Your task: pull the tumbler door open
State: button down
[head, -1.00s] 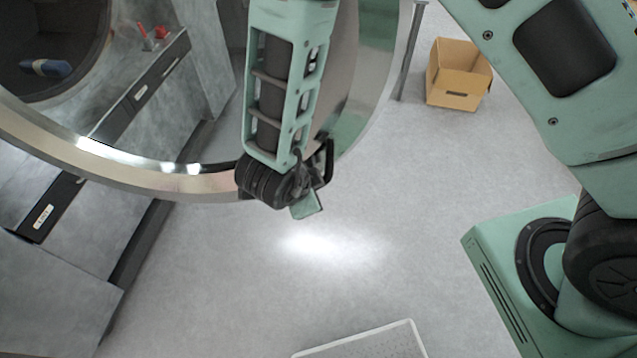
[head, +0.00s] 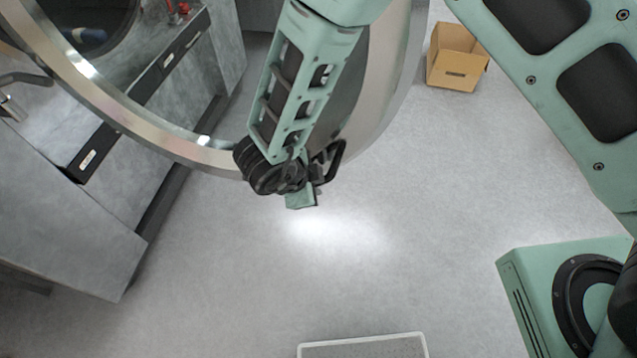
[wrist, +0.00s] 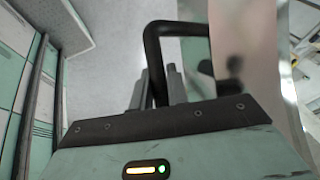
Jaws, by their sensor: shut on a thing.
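The tumbler door is a large round metal ring (head: 150,128) with a clear middle, at the upper left and centre of the head view. It stands open, swung out from the machine, whose dark drum opening (head: 85,25) shows through it. Its black loop handle (head: 337,152) is on the outer side near the bottom rim. My gripper (head: 303,192) is at this handle. In the wrist view, my gripper's fingers (wrist: 165,88) are shut on the handle's bar, and the loop (wrist: 176,28) rises beyond them. The exact contact is partly hidden.
Grey machine panels (head: 85,225) stand at the left. A cardboard box (head: 457,58) is on the floor at the upper right. A pale tray-like object (head: 365,345) is at the bottom edge. The floor in the middle is clear.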

jog(key=shift+s+a, duration=0.1)
jog(key=shift+a, duration=0.05)
jog(key=c, duration=1.4)
grip_release()
jog(key=shift+o, duration=0.2)
jog(key=b+v, duration=0.5)
jog(key=v, duration=1.2)
jog(key=shift+r, duration=0.15)
